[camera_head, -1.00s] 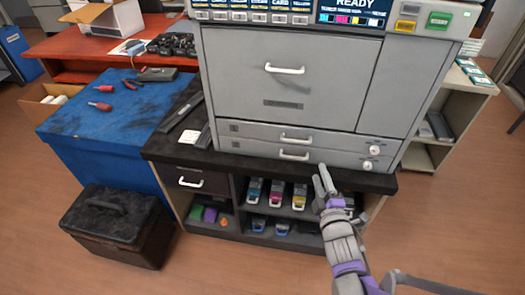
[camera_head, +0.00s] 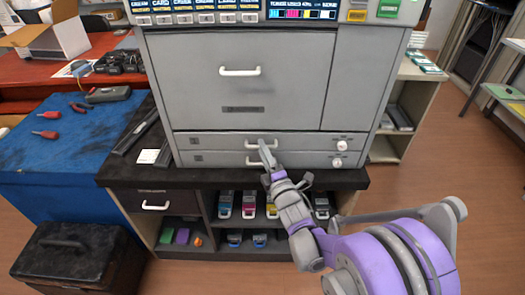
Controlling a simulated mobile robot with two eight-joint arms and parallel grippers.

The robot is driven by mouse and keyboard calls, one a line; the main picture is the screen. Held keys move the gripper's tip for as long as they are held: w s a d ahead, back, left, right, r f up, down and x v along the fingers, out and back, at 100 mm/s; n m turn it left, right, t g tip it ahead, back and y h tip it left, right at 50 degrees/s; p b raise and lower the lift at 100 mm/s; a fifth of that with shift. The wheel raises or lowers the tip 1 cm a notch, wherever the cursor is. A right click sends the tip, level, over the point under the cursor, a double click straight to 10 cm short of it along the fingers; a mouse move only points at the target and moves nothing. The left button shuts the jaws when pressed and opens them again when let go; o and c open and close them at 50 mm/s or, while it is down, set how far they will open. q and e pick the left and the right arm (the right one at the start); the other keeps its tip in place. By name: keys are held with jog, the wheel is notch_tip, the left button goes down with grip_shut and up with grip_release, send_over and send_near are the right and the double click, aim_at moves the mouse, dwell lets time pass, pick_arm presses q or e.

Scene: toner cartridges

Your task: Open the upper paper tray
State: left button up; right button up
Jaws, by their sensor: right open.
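The grey printer (camera_head: 290,80) stands on the dark top of a cabinet. Its upper paper tray (camera_head: 210,141) is flush with the printer front, as is the lower paper tray (camera_head: 215,158) below it. Each tray has a white bar handle; the upper handle (camera_head: 252,146) is partly covered by my gripper. My right gripper (camera_head: 266,151) is open, with its fingers in front of the two tray handles. I cannot tell whether it touches the upper handle. Part of the lower handle is hidden too. My left gripper is not in view.
Toner cartridges (camera_head: 249,205) stand on the shelves below the printer. A white knob (camera_head: 341,146) sits at the right of each tray. A blue workbench (camera_head: 60,140) with tools and a black box (camera_head: 72,262) are at the left. Open floor lies at the right.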

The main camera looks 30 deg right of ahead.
jog(key=shift+w, duration=0.25)
grip_shut()
dwell(1.4)
